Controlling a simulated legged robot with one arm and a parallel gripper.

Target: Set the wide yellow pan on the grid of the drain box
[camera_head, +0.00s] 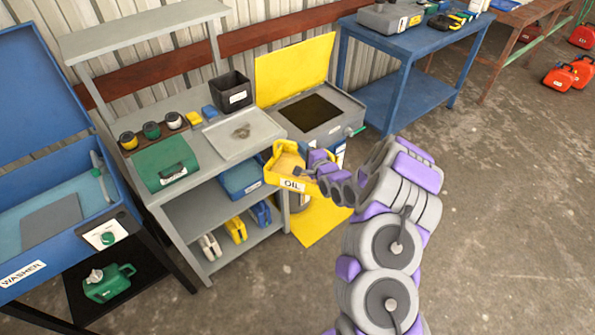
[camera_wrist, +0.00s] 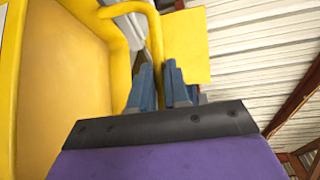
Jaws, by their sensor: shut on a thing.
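The wide yellow pan (camera_head: 287,161), labelled OIL, is in the air in front of the grey workbench, near the drain box's front left corner. My gripper (camera_head: 306,172) is at the pan's right side. In the wrist view my gripper (camera_wrist: 163,88) is shut on the pan's yellow handle, with the pan (camera_wrist: 62,95) filling the left. The drain box (camera_head: 350,125) is grey, with its yellow lid raised at the back. Its dark grid (camera_head: 311,112) shows on top, bare. The pan's inside is only partly visible.
The grey workbench (camera_head: 215,165) left of the drain box holds a shallow tray (camera_head: 240,133), a black bin (camera_head: 231,91), a green case (camera_head: 163,162) and several small cans. A blue table (camera_head: 405,45) stands behind right. A blue washer (camera_head: 60,200) is at left.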

